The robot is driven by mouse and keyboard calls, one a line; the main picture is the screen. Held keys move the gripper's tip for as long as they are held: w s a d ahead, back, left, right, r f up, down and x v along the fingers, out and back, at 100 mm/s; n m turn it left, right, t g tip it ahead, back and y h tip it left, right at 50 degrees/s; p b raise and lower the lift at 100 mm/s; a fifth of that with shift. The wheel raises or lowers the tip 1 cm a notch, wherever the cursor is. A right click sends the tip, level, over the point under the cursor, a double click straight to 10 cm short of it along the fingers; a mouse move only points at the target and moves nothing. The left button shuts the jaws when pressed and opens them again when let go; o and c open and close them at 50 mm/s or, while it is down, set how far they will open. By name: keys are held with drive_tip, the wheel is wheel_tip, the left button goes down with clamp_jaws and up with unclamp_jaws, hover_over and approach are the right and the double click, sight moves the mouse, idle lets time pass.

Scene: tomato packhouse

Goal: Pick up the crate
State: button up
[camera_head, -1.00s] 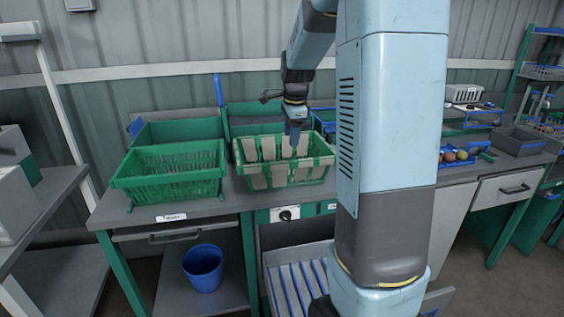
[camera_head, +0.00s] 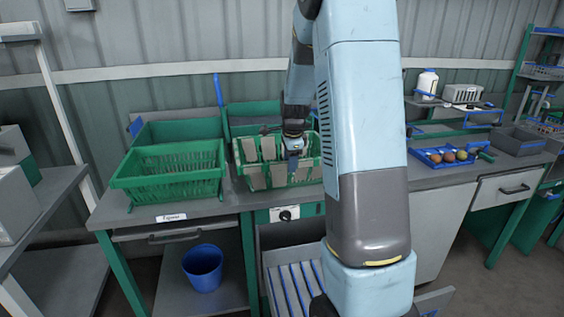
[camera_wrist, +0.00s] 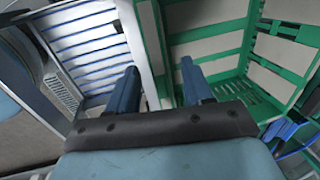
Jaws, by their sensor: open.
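A green crate with pale panels (camera_head: 252,181) stands on the workbench, left of my upright arm in the head view. Part of its right side is hidden behind my arm. My gripper (camera_head: 293,168) is low at the crate's right part, its fingers overlapping the crate in the picture. In the wrist view my gripper (camera_wrist: 158,70) is open and empty, with two blue fingers apart. The crate's green frame (camera_wrist: 250,45) fills the right side there, and a green edge shows between the fingers. I cannot tell whether a finger touches it.
An empty green crate (camera_head: 168,190) stands close on the left, with more green bins behind. An open drawer with blue stripes (camera_head: 292,285) is below the bench. A blue tray (camera_head: 432,163) with round produce and a white bottle (camera_head: 427,84) are right of my arm.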

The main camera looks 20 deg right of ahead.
drive_tip(key=shift+x, duration=1.6)
clamp_jaws()
